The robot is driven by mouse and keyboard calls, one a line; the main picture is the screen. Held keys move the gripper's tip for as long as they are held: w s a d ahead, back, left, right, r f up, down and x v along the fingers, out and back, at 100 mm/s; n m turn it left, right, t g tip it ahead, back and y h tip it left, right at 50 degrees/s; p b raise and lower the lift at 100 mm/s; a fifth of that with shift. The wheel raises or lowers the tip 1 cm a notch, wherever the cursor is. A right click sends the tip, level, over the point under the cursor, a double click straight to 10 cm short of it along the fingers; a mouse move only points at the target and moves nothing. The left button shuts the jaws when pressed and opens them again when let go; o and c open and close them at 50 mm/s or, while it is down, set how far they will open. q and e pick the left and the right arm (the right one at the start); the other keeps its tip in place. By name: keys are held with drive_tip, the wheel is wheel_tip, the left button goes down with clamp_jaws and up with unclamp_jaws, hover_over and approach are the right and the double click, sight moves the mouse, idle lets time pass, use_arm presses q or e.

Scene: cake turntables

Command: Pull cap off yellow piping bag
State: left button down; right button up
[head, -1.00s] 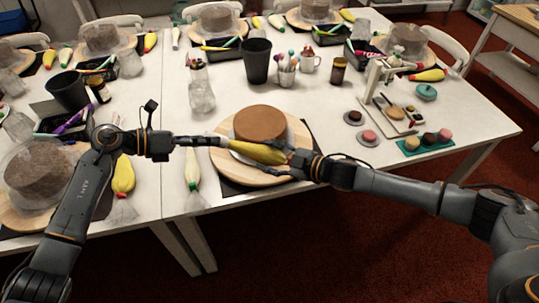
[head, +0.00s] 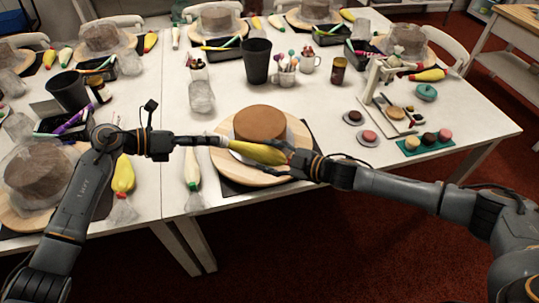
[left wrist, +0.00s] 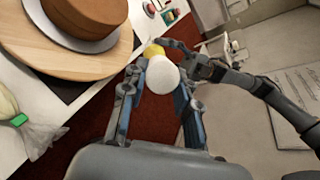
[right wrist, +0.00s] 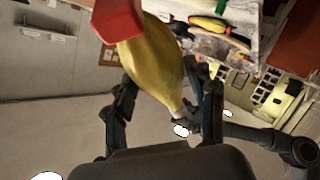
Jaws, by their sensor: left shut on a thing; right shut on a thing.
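The yellow piping bag (head: 258,152) is held level in the air above the front of the cake turntable. Its red end (head: 290,158) points right and also shows in the right wrist view (right wrist: 118,22). My right gripper (head: 302,164) is shut on the bag near this red end. My left gripper (head: 214,141) is shut at the bag's narrow left end. In the left wrist view the white cap (left wrist: 161,75) sits between its fingers, with some yellow of the bag (left wrist: 154,50) behind. I cannot tell whether cap and bag are apart.
A brown cake (head: 259,123) stands on the wooden turntable (head: 228,132) just behind the bag. Another piping bag (head: 192,168) lies left of it. A glass jar (head: 201,97), a black cup (head: 256,62) and a small stand (head: 384,85) are farther back.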

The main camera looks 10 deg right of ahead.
use_arm(q)
drive_tip(key=shift+a+r, duration=0.8)
drive_tip(key=shift+a, duration=0.35)
drive_tip(key=shift+a+r, duration=0.8)
drive_tip(key=shift+a, duration=0.3)
